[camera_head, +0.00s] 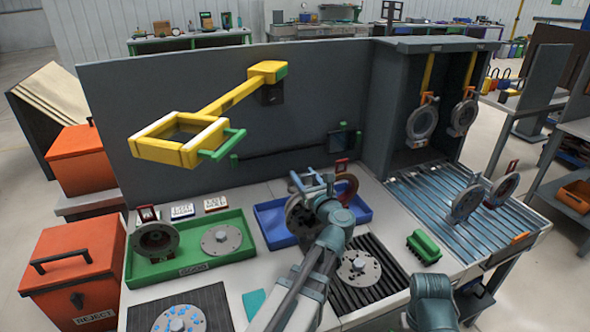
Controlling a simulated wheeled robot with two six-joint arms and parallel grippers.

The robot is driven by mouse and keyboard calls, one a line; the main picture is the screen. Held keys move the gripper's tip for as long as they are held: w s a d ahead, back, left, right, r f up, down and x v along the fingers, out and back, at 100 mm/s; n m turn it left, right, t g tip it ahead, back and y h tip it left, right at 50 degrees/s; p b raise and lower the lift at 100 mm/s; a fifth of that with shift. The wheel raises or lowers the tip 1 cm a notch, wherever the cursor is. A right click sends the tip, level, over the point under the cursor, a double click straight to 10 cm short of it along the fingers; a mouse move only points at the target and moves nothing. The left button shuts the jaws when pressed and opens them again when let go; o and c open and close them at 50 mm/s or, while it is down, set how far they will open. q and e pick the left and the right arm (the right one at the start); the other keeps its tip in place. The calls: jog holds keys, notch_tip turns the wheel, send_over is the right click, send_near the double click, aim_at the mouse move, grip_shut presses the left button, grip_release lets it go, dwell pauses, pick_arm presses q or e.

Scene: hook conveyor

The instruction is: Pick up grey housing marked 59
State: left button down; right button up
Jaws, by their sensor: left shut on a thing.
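My left gripper (309,188) is above the blue tray (270,226) near the middle of the bench, its arm rising from the bottom of the picture. It is shut on a grey ring-shaped housing (295,214), partly covered by the gripper and wrist. No number can be read on it, so I cannot tell whether it is the one marked 59. A dark red ring-shaped part (346,187) stands just behind my wrist. My right gripper is out of view.
A green tray (190,268) left holds a ring housing and a flat disc. A disc (358,268) lies on a black ribbed mat. Housings hang on hooks (422,120) at the back right; others stand on the roller conveyor (425,199). A yellow swing frame (165,155) overhangs the left side.

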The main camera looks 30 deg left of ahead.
aim_at(314, 183)
pick_arm(q)
jog(key=shift+s+d+r, duration=0.1)
jog(key=shift+s+d, duration=0.25)
jog(key=shift+d, duration=0.35)
jog(key=shift+s+d+r, duration=0.1)
jog(key=shift+s+d, duration=0.3)
jog(key=shift+d, duration=0.35)
jog(key=shift+s+d+r, duration=0.1)
jog(key=shift+s+d, duration=0.25)
jog(key=shift+d, duration=0.35)
